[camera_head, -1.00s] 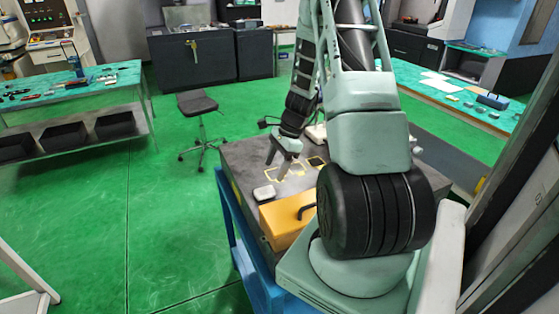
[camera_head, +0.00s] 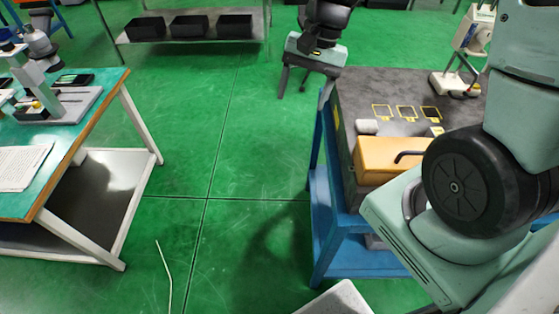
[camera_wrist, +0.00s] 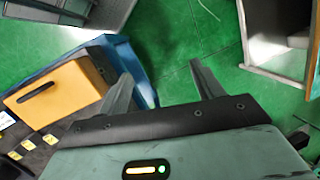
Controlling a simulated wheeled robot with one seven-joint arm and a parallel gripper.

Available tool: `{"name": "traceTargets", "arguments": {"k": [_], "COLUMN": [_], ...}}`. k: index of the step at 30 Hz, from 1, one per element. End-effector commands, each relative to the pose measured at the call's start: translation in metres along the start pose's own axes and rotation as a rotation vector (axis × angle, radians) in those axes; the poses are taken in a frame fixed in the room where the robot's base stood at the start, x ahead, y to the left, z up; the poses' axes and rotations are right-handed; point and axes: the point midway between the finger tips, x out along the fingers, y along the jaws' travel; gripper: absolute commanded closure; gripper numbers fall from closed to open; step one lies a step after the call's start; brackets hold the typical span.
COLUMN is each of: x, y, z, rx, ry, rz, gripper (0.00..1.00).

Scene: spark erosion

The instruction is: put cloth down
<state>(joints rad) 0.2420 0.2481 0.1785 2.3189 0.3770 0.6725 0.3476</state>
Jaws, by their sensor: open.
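My gripper (camera_head: 302,96) is open, to the left of the blue cart's dark top (camera_head: 385,88), over the green floor. In the wrist view my gripper (camera_wrist: 160,78) has its two fingers spread with only floor between them. A small pale grey-white item (camera_head: 367,126) lies on the cart top just behind the yellow box, apart from the gripper. I cannot tell whether it is the cloth. No other cloth can be made out.
The yellow box (camera_head: 388,157) with a black handle stands on the front of the cart. Yellow-outlined squares (camera_head: 405,112) mark its top. A teal-topped bench (camera_head: 98,100) is at left, and a shelf with black bins (camera_head: 190,26) is behind. Open floor lies between.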

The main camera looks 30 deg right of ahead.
Motion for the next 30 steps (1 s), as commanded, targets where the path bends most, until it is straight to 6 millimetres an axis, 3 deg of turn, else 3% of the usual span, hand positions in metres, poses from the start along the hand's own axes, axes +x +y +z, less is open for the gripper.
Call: {"name": "traceTargets", "arguments": {"k": [1,6,9,12,18,27,30], "x": [0.002,0.007,0.009,0.011,0.011,0.011,0.022], "y": [-0.016,-0.031,-0.025,-0.017,-0.008,-0.008,-0.006], "z": [0.037,0.14,0.183,0.212,0.232,0.232,0.229], "rx": [-0.185,-0.76,-1.035,-1.234,-1.397,-1.396,-1.395], "ry": [0.004,0.018,0.029,0.038,0.047,0.046,0.046], "rz": [0.032,0.133,0.179,0.214,0.242,0.242,0.242], "gripper": [0.33,0.33,0.33,0.33,0.33,0.33,0.33]}}
